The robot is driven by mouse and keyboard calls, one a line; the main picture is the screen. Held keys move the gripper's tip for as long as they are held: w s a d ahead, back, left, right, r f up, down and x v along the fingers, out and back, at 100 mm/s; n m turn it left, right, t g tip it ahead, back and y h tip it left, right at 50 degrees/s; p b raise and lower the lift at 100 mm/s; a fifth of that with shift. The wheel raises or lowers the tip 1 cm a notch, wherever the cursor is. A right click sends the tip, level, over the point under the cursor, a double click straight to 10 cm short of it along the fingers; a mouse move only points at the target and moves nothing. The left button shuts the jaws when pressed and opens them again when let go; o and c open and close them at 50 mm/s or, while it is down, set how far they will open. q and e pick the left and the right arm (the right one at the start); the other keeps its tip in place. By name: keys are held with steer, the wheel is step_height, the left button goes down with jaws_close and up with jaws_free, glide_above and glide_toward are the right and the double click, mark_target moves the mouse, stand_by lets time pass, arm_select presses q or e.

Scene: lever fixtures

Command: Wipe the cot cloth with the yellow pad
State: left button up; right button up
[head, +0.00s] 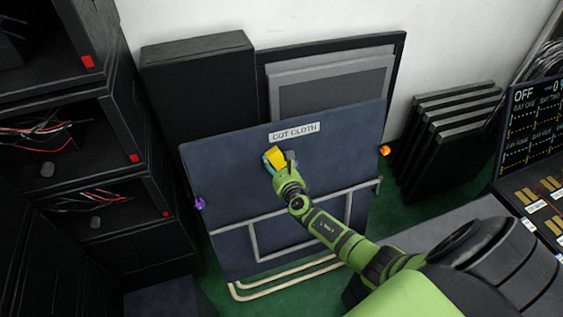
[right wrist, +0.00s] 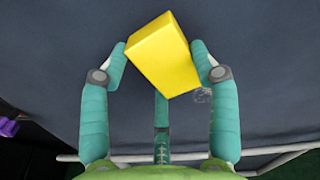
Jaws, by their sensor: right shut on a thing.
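The cot cloth (head: 225,160) is a dark blue upright panel with a white label at its top reading like "COT CLOTH". It also fills most of the right wrist view (right wrist: 50,60). My right gripper (head: 279,162) is in front of its upper middle, just below the label. It is shut on the yellow pad (head: 275,156), a block gripped between the teal fingers and tilted in the right wrist view (right wrist: 163,55). I cannot tell whether the pad touches the cloth. A faint pale mark (right wrist: 201,95) shows beside the right finger. My left gripper is not in view.
Pale rails (head: 254,243) cross the panel's lower part. A purple piece (head: 199,203) is at its left edge and an orange one (head: 384,150) at its right. Black racks (head: 130,160) stand left. Dark panels (head: 450,125) and a console (head: 535,125) stand right.

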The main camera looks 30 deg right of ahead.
steer(key=shift+s+a+r+p, duration=0.1)
steer(key=shift+s+r+p, duration=0.1)
steer(key=shift+s+p, duration=0.25)
steer(key=p+v, duration=0.1)
steer(key=v, duration=0.2)
steer(key=shift+s+p, duration=0.25)
steer(key=shift+p, duration=0.15)
steer(key=shift+v, duration=0.8)
steer(key=shift+p, duration=0.3)
steer(key=p+v, duration=0.1)
steer(key=v, duration=0.2)
steer(key=shift+f, duration=0.1)
